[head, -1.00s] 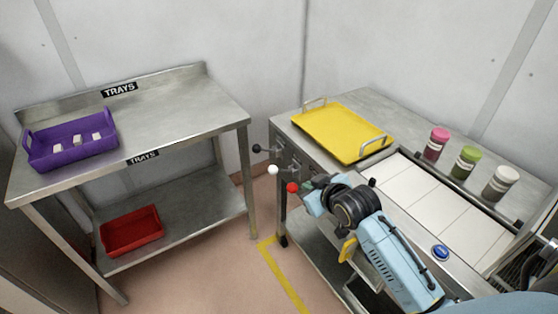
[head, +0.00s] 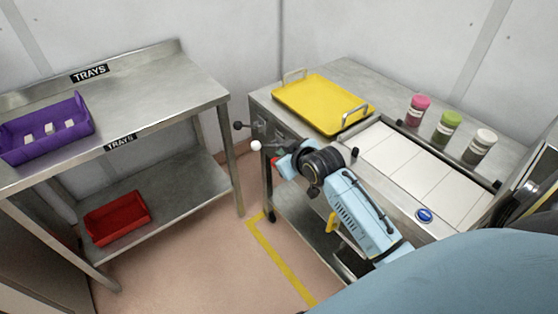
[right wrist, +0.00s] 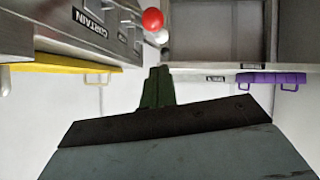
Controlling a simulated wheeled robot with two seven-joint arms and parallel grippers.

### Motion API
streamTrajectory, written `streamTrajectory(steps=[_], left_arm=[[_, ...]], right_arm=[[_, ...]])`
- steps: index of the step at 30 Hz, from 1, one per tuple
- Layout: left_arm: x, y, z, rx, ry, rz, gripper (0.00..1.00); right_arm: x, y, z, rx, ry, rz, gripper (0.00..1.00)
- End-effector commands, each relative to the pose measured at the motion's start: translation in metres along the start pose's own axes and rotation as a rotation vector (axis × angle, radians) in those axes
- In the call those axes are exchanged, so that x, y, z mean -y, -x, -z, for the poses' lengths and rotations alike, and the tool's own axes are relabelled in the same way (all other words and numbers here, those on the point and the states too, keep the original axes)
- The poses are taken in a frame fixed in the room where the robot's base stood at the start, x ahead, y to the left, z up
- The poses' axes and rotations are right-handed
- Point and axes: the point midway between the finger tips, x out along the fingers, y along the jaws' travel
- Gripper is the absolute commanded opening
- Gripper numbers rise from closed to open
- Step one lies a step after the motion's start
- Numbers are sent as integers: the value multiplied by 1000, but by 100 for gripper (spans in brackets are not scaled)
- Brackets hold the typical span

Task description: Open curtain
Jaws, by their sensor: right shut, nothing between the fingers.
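Three levers with ball knobs stick out from the end panel of the right-hand steel table. Their knobs are black (head: 238,125), white (head: 256,145) and red (head: 274,161). The red knob is partly hidden by my right gripper (head: 280,163). In the right wrist view, the red knob (right wrist: 152,19) is just beyond the shut, empty green fingers (right wrist: 156,74), with a small gap in the picture; I cannot tell whether they touch. A CURTAIN label (right wrist: 90,28) is on the panel beside the levers. My left gripper is not in view.
A yellow tray (head: 318,98) and pink, green and white-lidded jars (head: 416,108) stand on the right-hand table. A blue button (head: 425,215) is at its front. A TRAYS table (head: 160,100) holds a purple crate (head: 20,148) and a red tray (head: 118,217). Floor between is clear.

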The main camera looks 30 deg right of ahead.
Motion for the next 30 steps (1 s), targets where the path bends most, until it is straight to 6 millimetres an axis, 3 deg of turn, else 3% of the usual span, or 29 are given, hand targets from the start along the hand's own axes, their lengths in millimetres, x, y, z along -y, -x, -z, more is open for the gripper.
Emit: streamTrajectory(steps=[6, 12, 30], left_arm=[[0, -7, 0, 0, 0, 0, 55], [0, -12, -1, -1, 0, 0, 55], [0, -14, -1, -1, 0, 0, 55]], right_arm=[[1, -38, -1, 0, -1, 1, 0], [1, -56, -23, 1, 0, 1, 0], [3, -63, -28, -1, 6, 0, 0]])
